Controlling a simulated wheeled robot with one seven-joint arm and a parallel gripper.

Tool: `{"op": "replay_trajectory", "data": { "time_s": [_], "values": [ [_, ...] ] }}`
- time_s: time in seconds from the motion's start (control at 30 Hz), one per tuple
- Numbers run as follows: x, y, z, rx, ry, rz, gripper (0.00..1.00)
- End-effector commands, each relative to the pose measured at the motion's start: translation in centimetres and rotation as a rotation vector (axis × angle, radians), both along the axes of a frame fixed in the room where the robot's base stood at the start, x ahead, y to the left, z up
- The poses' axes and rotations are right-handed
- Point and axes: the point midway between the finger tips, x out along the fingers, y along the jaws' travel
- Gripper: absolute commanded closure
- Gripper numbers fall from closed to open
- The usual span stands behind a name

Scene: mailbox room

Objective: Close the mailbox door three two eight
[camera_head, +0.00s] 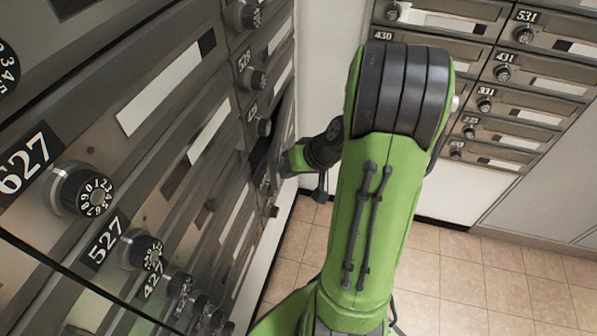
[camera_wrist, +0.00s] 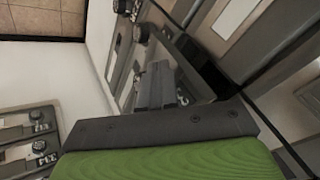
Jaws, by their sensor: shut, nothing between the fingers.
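The left bank of grey mailboxes (camera_head: 140,60) runs along the wall in the head view. A dark gap and a slightly angled door panel (camera_head: 286,122) show far along it, next to my gripper (camera_head: 284,163). I cannot read the number three two eight, so I cannot tell for certain that this is its door. My gripper is shut and empty, close against the mailbox fronts; contact is unclear. In the wrist view my gripper (camera_wrist: 167,88) points at the grey fronts, beside a dark recess (camera_wrist: 205,68). My arm hides part of the head view.
Another mailbox bank (camera_head: 510,90) stands on the far wall at the right. Round dials (camera_head: 82,192) stick out from the left doors. The tiled floor (camera_head: 480,285) at lower right is clear. A white wall (camera_head: 325,60) fills the corner.

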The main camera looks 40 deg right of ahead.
Motion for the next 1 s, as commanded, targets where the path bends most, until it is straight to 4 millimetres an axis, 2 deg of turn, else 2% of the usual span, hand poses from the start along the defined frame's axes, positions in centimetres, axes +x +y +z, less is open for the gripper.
{"op": "replay_trajectory", "data": {
  "time_s": [0.33,1.0],
  "values": [
    [1.3,1.1,0.0,-0.001,0.000,0.000,1.00],
    [1.8,0.9,0.0,-0.002,0.000,0.002,1.00]
  ]
}}
